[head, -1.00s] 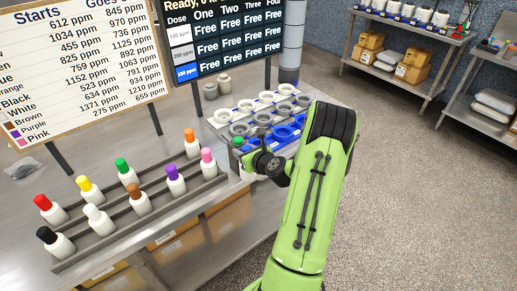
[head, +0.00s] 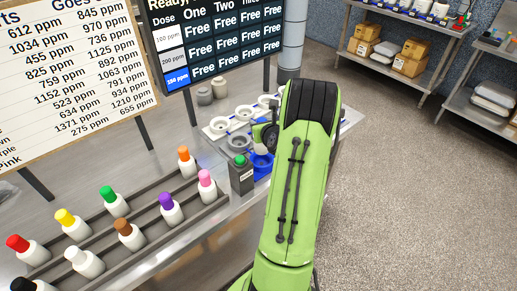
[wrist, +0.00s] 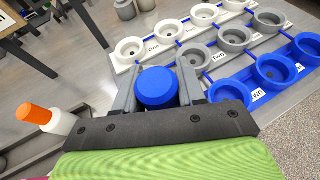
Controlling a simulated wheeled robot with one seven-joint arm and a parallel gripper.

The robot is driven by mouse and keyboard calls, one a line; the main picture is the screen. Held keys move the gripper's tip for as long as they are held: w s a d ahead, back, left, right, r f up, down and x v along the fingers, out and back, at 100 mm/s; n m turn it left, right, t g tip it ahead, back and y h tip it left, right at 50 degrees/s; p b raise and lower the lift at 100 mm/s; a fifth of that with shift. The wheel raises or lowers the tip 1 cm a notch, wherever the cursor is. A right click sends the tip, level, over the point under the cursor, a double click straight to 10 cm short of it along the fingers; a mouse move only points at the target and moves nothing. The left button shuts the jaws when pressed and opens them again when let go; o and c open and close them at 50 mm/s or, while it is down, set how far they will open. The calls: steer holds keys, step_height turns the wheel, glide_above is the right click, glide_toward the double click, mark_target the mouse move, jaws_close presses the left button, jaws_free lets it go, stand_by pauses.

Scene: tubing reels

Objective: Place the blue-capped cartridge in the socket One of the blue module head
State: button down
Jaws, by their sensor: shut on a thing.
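The blue-capped cartridge (wrist: 157,88) sits between the two grey fingers of my gripper (wrist: 157,72) in the wrist view, which are shut on it. Only its blue cap shows; its body is hidden below. The blue module head (wrist: 297,70) is a row of blue ring sockets to the right of the gripper. Its nearest blue socket (wrist: 230,90) looks empty and lies just right of the right finger, partly behind it. A label reading Two is beside this row.
Grey sockets (wrist: 194,55) and white sockets (wrist: 130,50) stand in rows behind the blue row, all empty. A dark box with a green button (head: 241,176) stands left of the blue socket. A rack of colour-capped bottles (head: 130,235) is at left. The status board (head: 215,40) reads Free throughout.

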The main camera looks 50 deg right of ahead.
step_height(320, 180, down, 7)
steer(key=shift+f+b, duration=0.15)
steer(key=shift+b, duration=0.4)
steer(key=c, duration=0.7)
jaws_free()
steer(key=shift+o, duration=0.2)
steer(key=b+v, duration=0.2)
steer(key=v, duration=1)
